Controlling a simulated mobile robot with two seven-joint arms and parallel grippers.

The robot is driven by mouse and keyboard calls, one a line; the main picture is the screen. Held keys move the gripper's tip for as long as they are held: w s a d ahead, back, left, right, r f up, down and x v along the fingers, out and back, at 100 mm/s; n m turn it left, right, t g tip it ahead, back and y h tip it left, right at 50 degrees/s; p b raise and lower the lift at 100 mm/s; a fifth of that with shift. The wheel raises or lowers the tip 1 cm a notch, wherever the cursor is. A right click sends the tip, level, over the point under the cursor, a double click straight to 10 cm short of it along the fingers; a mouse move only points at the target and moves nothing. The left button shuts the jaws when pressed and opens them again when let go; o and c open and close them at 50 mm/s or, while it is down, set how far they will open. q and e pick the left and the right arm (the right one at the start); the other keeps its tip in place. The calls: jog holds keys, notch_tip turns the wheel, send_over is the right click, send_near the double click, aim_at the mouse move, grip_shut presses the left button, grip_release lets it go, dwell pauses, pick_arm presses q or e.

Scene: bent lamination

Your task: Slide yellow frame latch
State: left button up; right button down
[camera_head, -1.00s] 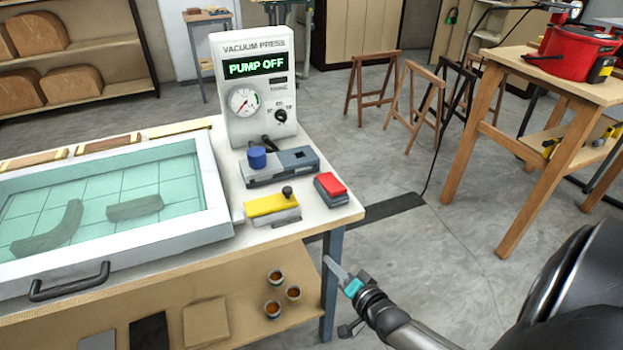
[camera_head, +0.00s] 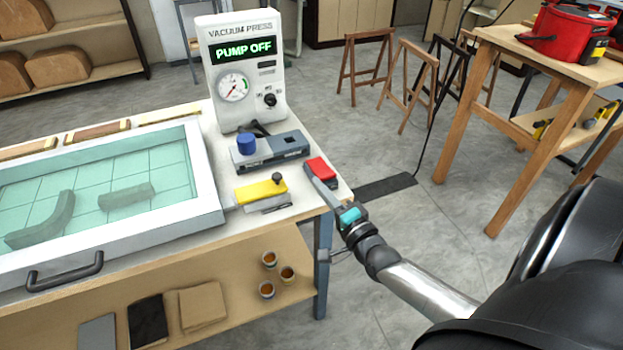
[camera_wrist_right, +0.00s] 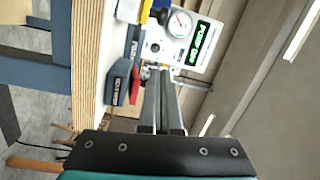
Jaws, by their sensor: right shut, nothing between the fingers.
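The yellow latch (camera_head: 260,191) with a dark knob (camera_head: 277,179) sits on a grey base at the right end of the white press frame (camera_head: 208,196). My right gripper (camera_head: 312,170) reaches in over the table's right edge, its tips beside the red button block (camera_head: 321,169) and to the right of the latch, apart from it. Its fingers are together and empty; they also show in the right wrist view (camera_wrist_right: 160,75), pointing toward the press controls. My left gripper is in neither current view.
The control box (camera_head: 247,85) reads PUMP OFF and stands at the back. A grey block with a blue knob (camera_head: 246,143) lies behind the latch. A handle (camera_head: 64,272) is on the frame front. Small cups stand on the lower shelf (camera_head: 228,315).

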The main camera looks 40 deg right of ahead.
aim_at(274, 189)
jog(key=w, duration=0.2)
jog(key=w+b, duration=0.1)
jog(key=w, duration=0.5)
jog(key=shift+d+r+b, duration=0.2)
jog(key=shift+d+b, duration=0.1)
jog(key=shift+d, duration=0.1)
jog(key=shift+w+a, duration=0.2)
jog(key=shift+w, duration=0.15)
jog(key=shift+s+a+f+p, duration=0.1)
jog(key=shift+s+a, duration=0.05)
jog(key=shift+a, duration=0.4)
jog(key=shift+s+a+f+p, duration=0.15)
jog(key=shift+s+a, duration=0.05)
jog(key=shift+a, duration=0.4)
jog(key=shift+s+a+f+p, duration=0.1)
jog(key=shift+s+a, duration=0.05)
jog(key=shift+a, duration=0.4)
jog(key=shift+a, duration=0.1)
jog(key=a, duration=0.2)
jog(key=w+a+p, duration=0.1)
jog(key=a, duration=0.1)
